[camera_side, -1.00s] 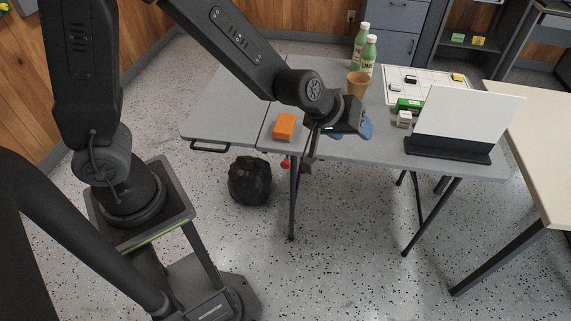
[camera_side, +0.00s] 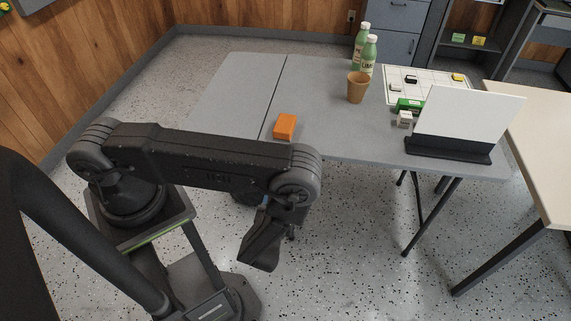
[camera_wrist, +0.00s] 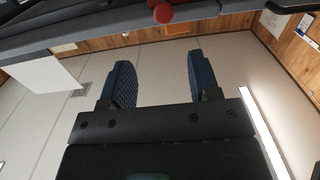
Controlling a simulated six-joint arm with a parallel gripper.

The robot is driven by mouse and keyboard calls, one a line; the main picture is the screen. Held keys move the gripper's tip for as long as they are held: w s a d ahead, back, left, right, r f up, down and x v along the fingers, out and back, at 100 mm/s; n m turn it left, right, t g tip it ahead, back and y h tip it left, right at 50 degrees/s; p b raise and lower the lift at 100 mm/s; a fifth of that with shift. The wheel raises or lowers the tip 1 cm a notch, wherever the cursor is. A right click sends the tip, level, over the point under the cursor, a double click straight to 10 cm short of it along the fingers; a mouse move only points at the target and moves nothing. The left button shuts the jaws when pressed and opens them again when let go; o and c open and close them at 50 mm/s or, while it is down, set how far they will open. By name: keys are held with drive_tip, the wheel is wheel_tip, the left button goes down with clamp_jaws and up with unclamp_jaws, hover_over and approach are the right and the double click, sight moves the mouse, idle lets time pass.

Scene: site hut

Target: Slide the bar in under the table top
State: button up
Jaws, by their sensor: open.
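The grey table top (camera_side: 330,120) has a seam across it, with a leaf (camera_side: 235,90) level on the left. A red knob (camera_wrist: 163,12) shows at the top of the wrist view, by a dark grey edge that looks like the table's underside. I take it to be the bar's end; the bar itself cannot be made out. My gripper (camera_wrist: 158,60) is open and empty, its two dark blue fingers apart. The knob lies beyond the fingertips, not between them. In the side view my arm hides the knob and most of the leaf's front edge.
An orange block (camera_side: 285,126) sits near the table's front edge, by the seam. A brown cup (camera_side: 357,87), green bottles (camera_side: 369,54) and a white panel in a dark stand (camera_side: 448,147) are farther right. A black handle (camera_wrist: 290,5) shows at top right in the wrist view.

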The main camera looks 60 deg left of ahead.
drive_tip(key=x, duration=1.3)
drive_tip(key=shift+a+r, duration=0.2)
drive_tip(key=shift+a, duration=0.25)
clamp_jaws()
